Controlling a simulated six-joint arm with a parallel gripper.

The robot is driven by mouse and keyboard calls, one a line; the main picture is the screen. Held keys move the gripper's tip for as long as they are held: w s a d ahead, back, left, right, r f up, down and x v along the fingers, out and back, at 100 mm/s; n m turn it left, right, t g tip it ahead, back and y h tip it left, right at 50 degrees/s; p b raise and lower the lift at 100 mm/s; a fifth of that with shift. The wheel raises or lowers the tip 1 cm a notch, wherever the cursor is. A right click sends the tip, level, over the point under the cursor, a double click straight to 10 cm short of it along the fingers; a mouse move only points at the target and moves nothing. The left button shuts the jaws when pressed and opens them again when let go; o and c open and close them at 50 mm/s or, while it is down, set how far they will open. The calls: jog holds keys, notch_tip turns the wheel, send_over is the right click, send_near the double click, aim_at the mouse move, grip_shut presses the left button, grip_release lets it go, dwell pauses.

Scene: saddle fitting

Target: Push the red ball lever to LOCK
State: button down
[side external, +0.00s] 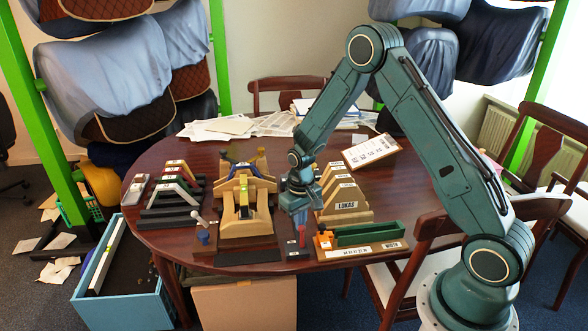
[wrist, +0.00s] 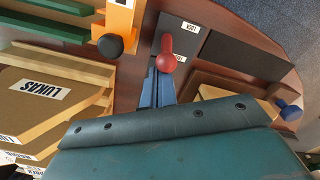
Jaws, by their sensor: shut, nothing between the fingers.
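The red ball lever (wrist: 166,63) stands on a dark base with a white LOCK label (wrist: 190,27) and a second label partly hidden beside the ball. In the side view the lever (side external: 301,231) is small, near the table's front edge. My gripper (side external: 299,216) is above and just behind it, pointing down. In the wrist view its blue fingers (wrist: 157,88) are together and empty, with their tips close to the red ball. I cannot tell whether they touch it.
A wooden saddle stand (side external: 240,215) is left of the lever. Wooden shapes labelled LUKAS (side external: 346,206) and an orange block with a black knob (wrist: 110,44) beside a green channel (side external: 368,233) are on the other side. A blue knob (side external: 203,237) stands farther left.

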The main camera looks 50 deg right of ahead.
jog(key=shift+s+a, duration=0.7)
jog(key=shift+w+d, duration=0.45)
dwell(0.5)
jog(key=shift+r, duration=0.1)
notch_tip(320, 180, up, 7)
dwell(1.3)
jog(key=s+a+r+n+t, duration=0.15)
jog(key=s+r, duration=0.25)
jog(key=r, duration=0.4)
jog(key=s+a+r+t, duration=0.1)
jog(key=s+a+r, duration=0.3)
jog(key=r, duration=0.5)
jog(key=s+a+r+t, duration=0.1)
jog(key=s+r, duration=0.2)
jog(key=s, duration=0.5)
jog(key=s+a+r+n+t, duration=0.1)
jog(key=s+r+t, duration=0.1)
jog(key=s, duration=0.6)
jog(key=shift+s+a+r, duration=0.2)
jog(key=shift+a+r, duration=0.05)
jog(key=shift+r, duration=0.25)
